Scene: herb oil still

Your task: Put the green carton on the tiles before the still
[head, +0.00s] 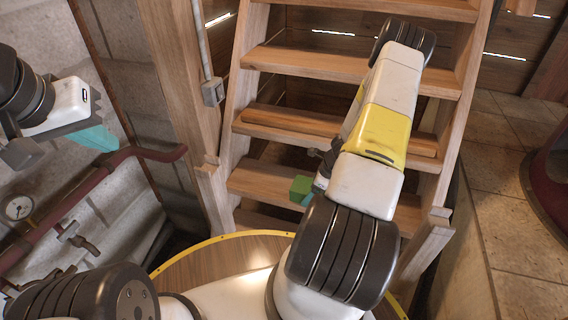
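The green carton (301,186) is a small block in the middle of the head view, in front of the wooden stairs. A sliver of teal finger of my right gripper (307,200) shows against its lower right side. The rest of that gripper is hidden behind my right arm, so its grip on the carton cannot be made out. My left gripper (95,138), with teal fingers, is at the upper left, away from the carton, with nothing seen in it. The tiles (510,225) lie at the right. A dark red rounded body (553,175), perhaps the still, stands on them, cut off by the picture edge.
Wooden stairs (300,120) fill the middle behind my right arm. A dark red pipe (75,198) with a gauge (19,208) and a tap (78,238) runs along the stone wall at the left. A stone edge (468,250) borders the tiles. The tiles in view have free room.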

